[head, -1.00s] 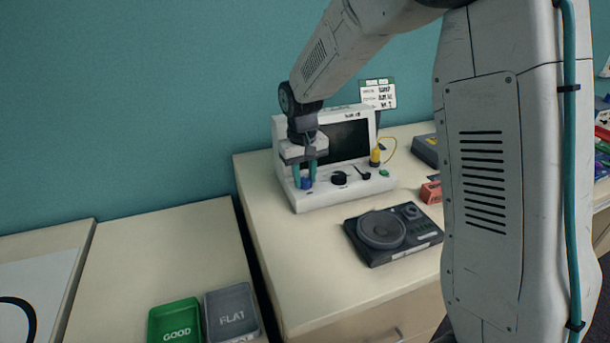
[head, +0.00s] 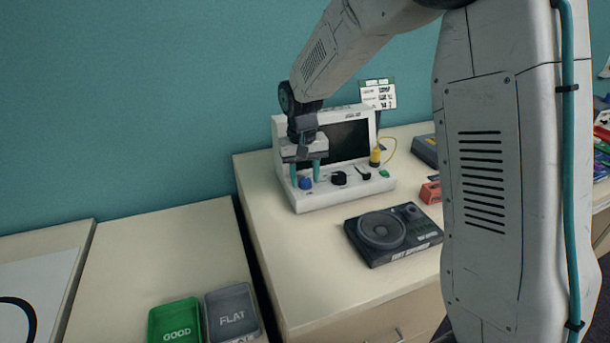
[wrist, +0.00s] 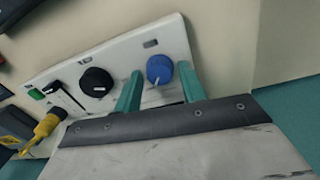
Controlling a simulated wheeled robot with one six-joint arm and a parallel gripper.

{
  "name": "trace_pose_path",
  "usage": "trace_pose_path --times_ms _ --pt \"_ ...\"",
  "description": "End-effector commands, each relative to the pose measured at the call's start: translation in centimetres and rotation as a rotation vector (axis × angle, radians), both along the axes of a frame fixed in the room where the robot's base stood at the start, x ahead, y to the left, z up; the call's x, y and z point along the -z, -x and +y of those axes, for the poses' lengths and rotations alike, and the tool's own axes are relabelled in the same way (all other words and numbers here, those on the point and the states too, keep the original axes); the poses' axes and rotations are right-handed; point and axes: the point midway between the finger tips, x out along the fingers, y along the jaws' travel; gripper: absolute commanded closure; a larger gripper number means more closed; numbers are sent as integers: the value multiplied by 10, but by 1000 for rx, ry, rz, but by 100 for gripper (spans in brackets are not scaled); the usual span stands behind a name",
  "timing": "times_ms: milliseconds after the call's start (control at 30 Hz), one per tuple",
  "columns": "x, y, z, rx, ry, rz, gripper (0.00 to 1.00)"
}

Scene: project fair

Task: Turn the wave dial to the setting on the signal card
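A white instrument box (head: 340,192) with a dark screen stands on the table in the head view. Its front panel bears a blue dial (head: 305,182), a black dial (head: 339,178) and a small slider or lever (head: 362,173). In the wrist view are the blue dial (wrist: 159,69) and black dial (wrist: 96,82); the labels are too small to read. My gripper (head: 305,172) is open, its teal fingers spread on either side of the blue dial with gaps between. The signal card (head: 378,95), white with a green top, stands behind the box; its text is unreadable.
A yellow plug (head: 375,157) with a cable and a green button (head: 384,173) are at the box's right. A dark speaker unit (head: 393,233) lies in front, beside a red block (head: 430,192). GOOD (head: 174,318) and FLAT (head: 232,312) trays are at lower left.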

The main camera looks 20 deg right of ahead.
Motion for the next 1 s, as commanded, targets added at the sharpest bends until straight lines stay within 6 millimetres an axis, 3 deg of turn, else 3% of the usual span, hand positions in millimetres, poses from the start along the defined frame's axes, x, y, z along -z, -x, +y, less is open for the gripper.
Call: trace_pose_path --times_ms 367,800,1000 --pt "-4 0 0 -1 0 1 50" --pt "-70 -1 3 0 -1 -2 50" --pt "-78 0 4 0 0 1 50"
